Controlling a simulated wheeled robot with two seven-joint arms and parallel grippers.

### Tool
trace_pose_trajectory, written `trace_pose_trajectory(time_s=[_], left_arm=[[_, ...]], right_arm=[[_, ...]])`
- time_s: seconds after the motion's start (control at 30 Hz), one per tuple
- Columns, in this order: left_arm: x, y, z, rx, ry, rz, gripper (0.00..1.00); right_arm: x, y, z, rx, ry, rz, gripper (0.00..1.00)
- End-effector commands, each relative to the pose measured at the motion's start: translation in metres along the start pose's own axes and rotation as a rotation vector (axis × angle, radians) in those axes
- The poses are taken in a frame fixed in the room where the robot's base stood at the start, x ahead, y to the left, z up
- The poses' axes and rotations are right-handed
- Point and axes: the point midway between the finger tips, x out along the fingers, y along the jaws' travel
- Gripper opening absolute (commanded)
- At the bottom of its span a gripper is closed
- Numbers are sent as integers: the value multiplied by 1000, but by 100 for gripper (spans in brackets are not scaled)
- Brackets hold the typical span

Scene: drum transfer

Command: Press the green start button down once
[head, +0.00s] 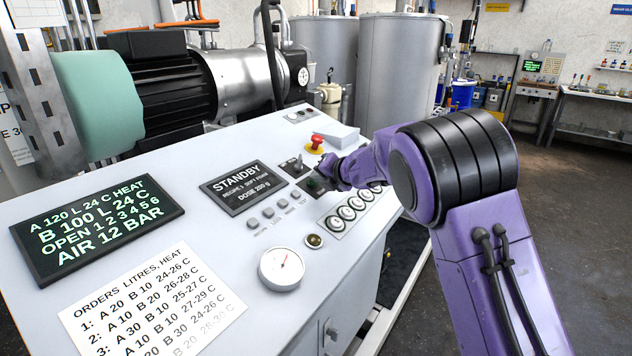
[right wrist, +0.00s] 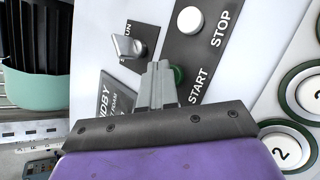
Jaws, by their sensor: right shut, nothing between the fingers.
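The green start button (right wrist: 179,74) sits on a dark plate marked START and STOP in the right wrist view, partly hidden by my fingers. My right gripper (right wrist: 160,72) is shut and empty, with its fingertips over the panel beside the button. Whether they touch it cannot be told. In the head view my right gripper (head: 324,173) reaches in from the right over the dark button plate. My left gripper is not in view.
A white STOP button (right wrist: 190,20) is on the same plate. A selector knob (right wrist: 128,46) is beside the fingers. A red mushroom button (head: 317,140), a round gauge (head: 282,269) and a STANDBY display (head: 240,189) are also on the panel.

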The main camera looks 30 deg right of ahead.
Motion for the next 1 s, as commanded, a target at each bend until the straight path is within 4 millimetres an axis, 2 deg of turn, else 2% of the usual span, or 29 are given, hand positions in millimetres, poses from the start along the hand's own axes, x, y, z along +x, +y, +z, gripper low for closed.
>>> trace_pose_trajectory(time_s=[0.6, 1.0], left_arm=[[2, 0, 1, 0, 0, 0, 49], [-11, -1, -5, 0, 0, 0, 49]], right_arm=[[3, -2, -3, 0, 1, -1, 0], [-9, 8, 7, -1, 1, 0, 0]])
